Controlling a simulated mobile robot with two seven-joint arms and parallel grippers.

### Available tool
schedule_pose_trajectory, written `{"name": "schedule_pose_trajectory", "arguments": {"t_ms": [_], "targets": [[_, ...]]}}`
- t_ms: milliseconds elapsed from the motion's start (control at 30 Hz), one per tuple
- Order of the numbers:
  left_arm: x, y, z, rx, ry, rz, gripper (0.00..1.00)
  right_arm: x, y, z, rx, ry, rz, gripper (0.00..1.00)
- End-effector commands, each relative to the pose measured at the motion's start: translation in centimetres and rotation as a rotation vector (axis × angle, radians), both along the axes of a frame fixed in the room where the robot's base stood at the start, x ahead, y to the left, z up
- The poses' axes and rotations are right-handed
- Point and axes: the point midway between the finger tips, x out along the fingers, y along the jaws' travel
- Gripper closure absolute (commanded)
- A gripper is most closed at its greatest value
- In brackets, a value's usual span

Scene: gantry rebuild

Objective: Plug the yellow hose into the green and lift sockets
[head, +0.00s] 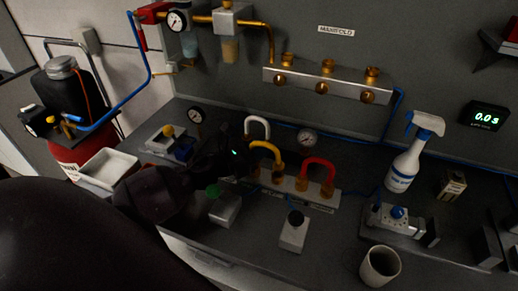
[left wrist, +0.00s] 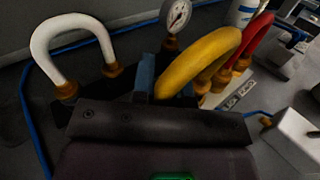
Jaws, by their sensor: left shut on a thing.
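The yellow hose (head: 268,150) is a short arch with brass ends; it also shows in the left wrist view (left wrist: 205,50). My left gripper (head: 238,160) is shut on its left leg, with a blue finger pad (left wrist: 145,75) beside it. The hose's right brass end is at the rack (head: 295,188); I cannot tell whether it is seated. Its left end is hidden by the gripper. I cannot read which sockets are green or lift. My right gripper is out of view.
A white hose (head: 257,127) and a red hose (head: 318,165) flank the yellow one. The wall manifold (head: 320,82) has brass fittings. A black-knobbed box (head: 293,232), mug (head: 380,266) and spray bottle (head: 406,165) stand to the right. A gauge (head: 307,138) stands behind.

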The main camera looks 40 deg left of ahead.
Motion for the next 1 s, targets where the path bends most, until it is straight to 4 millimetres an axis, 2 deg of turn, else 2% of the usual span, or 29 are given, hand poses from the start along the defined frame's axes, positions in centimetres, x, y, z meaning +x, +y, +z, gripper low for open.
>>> {"name": "schedule_pose_trajectory", "arguments": {"t_ms": [33, 467, 1000], "targets": [[-0.2, 0.0, -0.8, 0.006, 0.013, 0.001, 1.00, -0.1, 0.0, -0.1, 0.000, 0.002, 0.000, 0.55], [-0.2, 0.0, -0.6, 0.006, 0.013, 0.001, 1.00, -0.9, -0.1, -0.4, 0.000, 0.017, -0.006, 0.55], [-0.1, 0.0, 3.4, 0.003, 0.003, -0.001, 1.00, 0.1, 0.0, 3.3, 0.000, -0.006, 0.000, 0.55]]}}
